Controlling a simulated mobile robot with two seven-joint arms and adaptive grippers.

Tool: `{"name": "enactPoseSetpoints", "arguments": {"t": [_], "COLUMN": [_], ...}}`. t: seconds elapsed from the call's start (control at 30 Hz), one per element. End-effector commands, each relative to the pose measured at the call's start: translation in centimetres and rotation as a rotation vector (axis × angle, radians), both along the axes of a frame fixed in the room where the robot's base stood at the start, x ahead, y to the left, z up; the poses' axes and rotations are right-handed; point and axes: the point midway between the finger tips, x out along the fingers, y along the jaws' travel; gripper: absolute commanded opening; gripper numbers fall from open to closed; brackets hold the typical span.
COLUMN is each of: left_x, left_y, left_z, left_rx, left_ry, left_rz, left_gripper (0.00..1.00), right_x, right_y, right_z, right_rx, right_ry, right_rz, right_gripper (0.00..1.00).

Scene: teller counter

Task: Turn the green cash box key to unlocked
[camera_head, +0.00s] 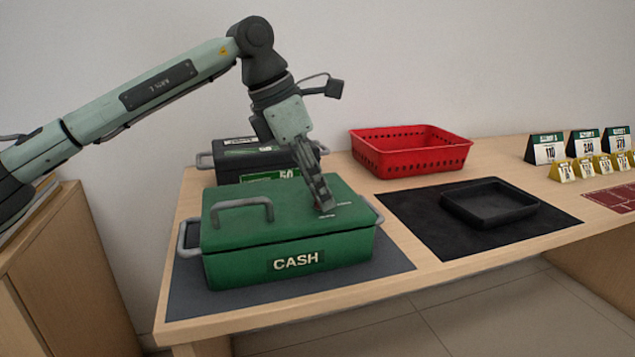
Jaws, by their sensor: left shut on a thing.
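The green cash box (226,268), labelled CASH, sits on a dark mat at the left end of the counter, with its lid closed. A grey handle stands on the left of the lid. My left gripper (326,208) reaches down from above to the right part of the lid. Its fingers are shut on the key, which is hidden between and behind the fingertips. Small markings show on the lid beside the fingertips, too small to read. I cannot tell which way the key points. My right gripper is not in view.
A dark box (228,162) stands behind the cash box. A red basket (410,160) is at the back. A black tray (490,208) lies on a black mat (430,232) to the right. Several small number signs (585,148) stand at the far right.

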Motion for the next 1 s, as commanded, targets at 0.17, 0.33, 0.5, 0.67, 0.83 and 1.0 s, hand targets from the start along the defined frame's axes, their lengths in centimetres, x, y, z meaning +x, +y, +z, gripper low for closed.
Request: {"name": "enactPoseSetpoints", "arguments": {"t": [0.17, 0.33, 0.5, 0.67, 0.83, 1.0], "left_x": [0.09, 0.09, 0.09, 0.06, 0.04, 0.03], "left_y": [0.07, 0.06, 0.05, 0.04, 0.04, 0.18], "left_z": [0.06, 0.05, 0.05, 0.04, 0.02, 0.45], "left_rx": [0.001, 0.001, 0.0, 0.0, 0.0, -0.001], "left_ry": [-0.003, -0.003, -0.003, -0.002, -0.001, -0.002], "left_rz": [-0.012, -0.013, -0.012, -0.012, -0.011, -0.011], "left_gripper": [0.07, 0.07, 0.39, 0.57, 0.57, 0.57], "right_x": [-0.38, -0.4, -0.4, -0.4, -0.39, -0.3], "right_y": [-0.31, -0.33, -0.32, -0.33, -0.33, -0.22], "right_z": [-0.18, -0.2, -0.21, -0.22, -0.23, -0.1], "right_rx": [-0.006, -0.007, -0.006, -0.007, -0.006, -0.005], "right_ry": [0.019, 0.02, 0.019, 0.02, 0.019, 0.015], "right_rz": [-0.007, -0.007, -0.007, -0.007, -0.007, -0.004], "right_gripper": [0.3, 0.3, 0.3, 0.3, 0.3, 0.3]}}
